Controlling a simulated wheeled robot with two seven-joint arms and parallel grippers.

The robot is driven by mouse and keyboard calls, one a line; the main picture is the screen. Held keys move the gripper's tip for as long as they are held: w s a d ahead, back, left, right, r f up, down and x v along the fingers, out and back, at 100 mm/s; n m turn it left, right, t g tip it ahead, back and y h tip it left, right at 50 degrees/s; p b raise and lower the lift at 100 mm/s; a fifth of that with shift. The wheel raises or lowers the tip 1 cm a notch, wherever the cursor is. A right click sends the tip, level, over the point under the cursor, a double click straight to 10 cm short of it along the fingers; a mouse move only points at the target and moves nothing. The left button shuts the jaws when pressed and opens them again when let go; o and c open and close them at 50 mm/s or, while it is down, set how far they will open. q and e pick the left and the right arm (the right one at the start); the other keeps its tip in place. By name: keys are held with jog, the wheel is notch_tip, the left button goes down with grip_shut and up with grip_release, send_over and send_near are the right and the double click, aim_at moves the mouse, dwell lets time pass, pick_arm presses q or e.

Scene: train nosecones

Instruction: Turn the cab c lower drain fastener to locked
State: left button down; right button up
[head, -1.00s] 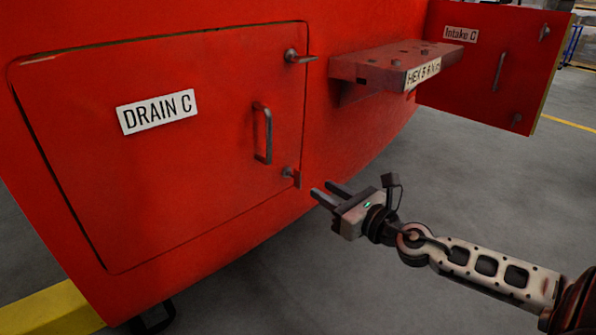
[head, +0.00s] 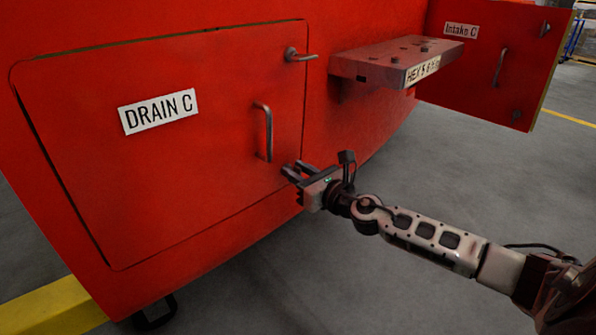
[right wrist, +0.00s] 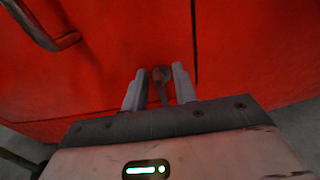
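The red drain C door (head: 190,200) is closed, with a white label "DRAIN C" (head: 158,111). Its lower fastener is at the door's lower right, largely hidden behind my right gripper (head: 292,171) in the head view. In the right wrist view the fastener (right wrist: 160,76) shows as a small dark knob with its lever pointing down. My right gripper (right wrist: 160,85) is open, with one finger on each side of the fastener; I cannot tell whether they touch it. My left gripper is not in view.
The upper fastener (head: 300,56) has its lever pointing right across the door seam. A curved door handle (head: 266,132) is left of my gripper. A red shelf (head: 370,72) labelled "HEX" juts out at right. The open Intake C door (head: 480,75) stands behind it.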

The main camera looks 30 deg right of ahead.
jog(key=shift+c, duration=0.3)
grip_shut()
